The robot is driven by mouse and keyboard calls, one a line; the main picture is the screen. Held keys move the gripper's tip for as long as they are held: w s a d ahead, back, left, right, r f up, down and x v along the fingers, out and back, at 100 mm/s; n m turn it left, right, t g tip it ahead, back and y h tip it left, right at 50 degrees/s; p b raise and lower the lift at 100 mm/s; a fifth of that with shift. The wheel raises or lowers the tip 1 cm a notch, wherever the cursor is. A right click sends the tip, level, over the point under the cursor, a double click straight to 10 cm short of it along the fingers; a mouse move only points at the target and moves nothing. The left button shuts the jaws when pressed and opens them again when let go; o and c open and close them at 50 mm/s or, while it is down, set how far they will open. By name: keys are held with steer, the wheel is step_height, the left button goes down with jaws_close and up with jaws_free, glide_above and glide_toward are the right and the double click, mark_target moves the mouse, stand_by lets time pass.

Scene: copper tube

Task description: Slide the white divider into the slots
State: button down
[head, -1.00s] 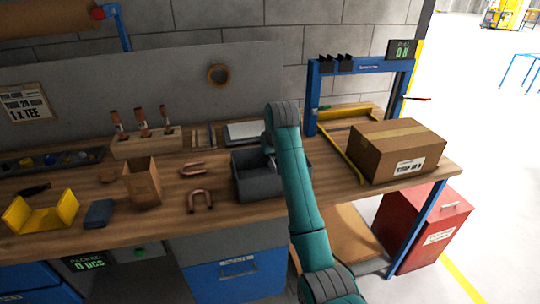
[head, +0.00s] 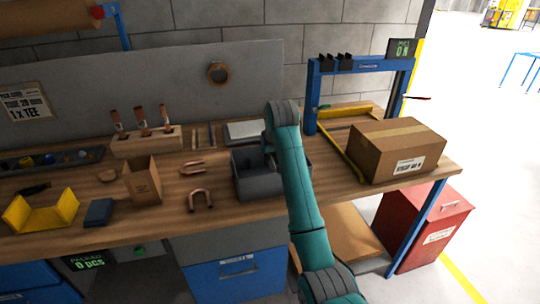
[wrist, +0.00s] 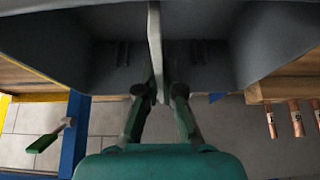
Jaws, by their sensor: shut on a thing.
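The dark grey bin (head: 258,187) stands on the workbench behind my forearm. Its inside fills the upper part of the wrist view (wrist: 75,50). The white divider (wrist: 155,40) shows there as a thin upright plate, seen nearly edge-on, near the middle of the bin. My gripper (wrist: 158,93) is shut on the divider's near end. Small ribs that look like slots (wrist: 122,54) show on the bin wall left and right of the plate. Whether the divider's edges sit in slots cannot be told. In the head view my arm hides the gripper and the divider.
A cardboard box (head: 398,150) stands right of the bin, by a blue frame (head: 313,95). Bent copper tubes (head: 200,198) lie to the left, with an open carton (head: 142,180) and a yellow cradle (head: 42,212) farther left. A wooden holder (head: 147,140) stands behind.

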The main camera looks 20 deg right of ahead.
steer(key=shift+f, duration=3)
steer(key=c, duration=1.2)
jaws_free()
steer(key=shift+c, duration=0.2)
steer(key=v, duration=1.2)
